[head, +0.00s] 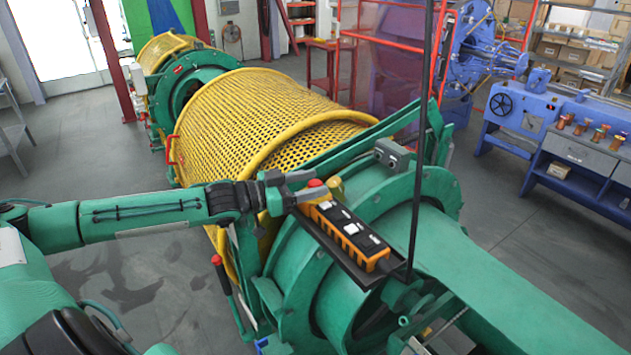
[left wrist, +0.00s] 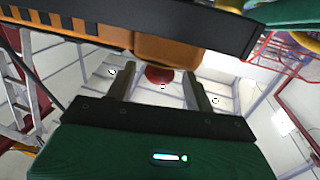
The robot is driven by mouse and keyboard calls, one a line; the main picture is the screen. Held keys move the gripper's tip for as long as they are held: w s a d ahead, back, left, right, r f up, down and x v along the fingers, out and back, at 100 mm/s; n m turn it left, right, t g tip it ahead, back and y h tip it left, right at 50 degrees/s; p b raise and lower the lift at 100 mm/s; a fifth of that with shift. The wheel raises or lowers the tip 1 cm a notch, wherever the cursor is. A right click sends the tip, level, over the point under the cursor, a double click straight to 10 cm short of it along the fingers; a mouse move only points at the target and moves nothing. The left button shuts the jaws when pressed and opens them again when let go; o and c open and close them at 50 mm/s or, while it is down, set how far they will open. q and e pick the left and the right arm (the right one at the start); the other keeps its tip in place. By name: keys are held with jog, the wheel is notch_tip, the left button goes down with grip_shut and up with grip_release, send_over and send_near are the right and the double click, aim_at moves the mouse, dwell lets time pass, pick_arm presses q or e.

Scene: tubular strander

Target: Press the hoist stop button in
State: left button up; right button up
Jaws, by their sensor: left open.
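The hoist pendant (head: 345,235) is an orange and black box with white buttons. It lies tilted on a dark tray (head: 340,258) over the green machine. A red stop button (head: 315,183) is at its far left end. In the left wrist view the orange pendant end (left wrist: 165,48) is overhead, with the red button (left wrist: 158,75) below it. My left gripper (head: 304,186) is open at that end, and the red button appears between its fingers (left wrist: 160,88). Whether the fingers touch the button cannot be told. My right gripper is not in view.
A yellow perforated guard (head: 260,115) covers the strander behind my left arm. A dark vertical cable or rod (head: 421,130) rises beside the pendant's near end. A green beam (head: 520,290) fills the lower right. Blue machinery (head: 530,110) stands at the back right.

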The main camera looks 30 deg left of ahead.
pick_arm(q)
jog(key=shift+w+d, duration=0.45)
jog(key=shift+w, duration=0.1)
